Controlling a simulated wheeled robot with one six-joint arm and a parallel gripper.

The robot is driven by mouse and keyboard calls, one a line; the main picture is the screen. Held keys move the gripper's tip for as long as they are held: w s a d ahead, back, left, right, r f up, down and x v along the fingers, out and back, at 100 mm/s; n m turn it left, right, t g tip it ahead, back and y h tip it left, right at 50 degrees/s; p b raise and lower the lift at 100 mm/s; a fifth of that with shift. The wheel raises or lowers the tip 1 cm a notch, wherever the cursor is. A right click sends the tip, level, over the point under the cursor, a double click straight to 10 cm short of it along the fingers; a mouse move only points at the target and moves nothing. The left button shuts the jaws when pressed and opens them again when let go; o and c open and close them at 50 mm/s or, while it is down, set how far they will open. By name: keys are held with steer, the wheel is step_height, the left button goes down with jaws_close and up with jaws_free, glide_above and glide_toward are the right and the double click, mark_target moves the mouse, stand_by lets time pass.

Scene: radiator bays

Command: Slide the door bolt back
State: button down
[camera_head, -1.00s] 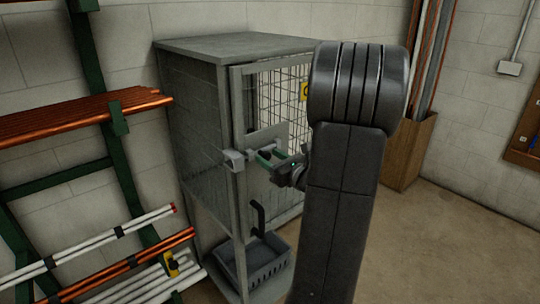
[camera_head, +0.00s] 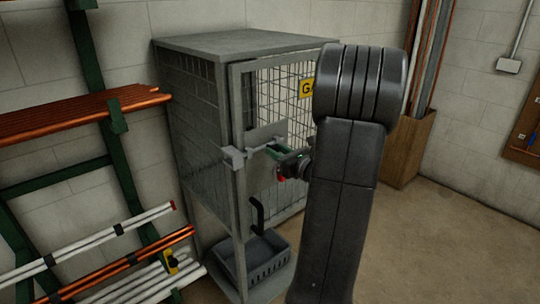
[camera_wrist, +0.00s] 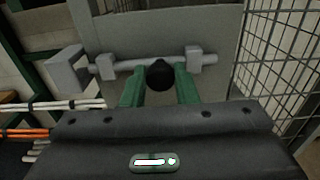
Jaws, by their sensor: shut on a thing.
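The door bolt (camera_wrist: 136,64) is a grey rod running sideways through two brackets on a grey plate. It also shows on the cage door in the head view (camera_head: 258,148). A round black knob (camera_wrist: 160,76) sticks out from the rod, nearer the right bracket. My gripper (camera_wrist: 160,82) has its green fingers shut on this knob, one on each side. In the head view my gripper (camera_head: 276,152) is at the bolt. A grey keeper block (camera_wrist: 66,71) is left of the plate. The rod's left end is close to it; I cannot tell if it is inside.
The grey mesh cage (camera_head: 205,120) stands against the wall, with a black door handle (camera_head: 257,214) below the bolt and a grey crate (camera_head: 262,258) at the bottom. A pipe rack (camera_head: 105,150) is on the left. Open floor (camera_head: 440,250) is on the right.

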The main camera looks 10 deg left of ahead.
steer(key=shift+w+d, duration=0.4)
steer(key=shift+w, duration=0.15)
steer(key=c, duration=1.6)
jaws_free()
steer(key=o, duration=0.4)
steer(key=shift+w+d, duration=0.15)
steer(key=shift+o, duration=0.2)
steer(key=b+v, duration=0.3)
steer(key=v, duration=1.1)
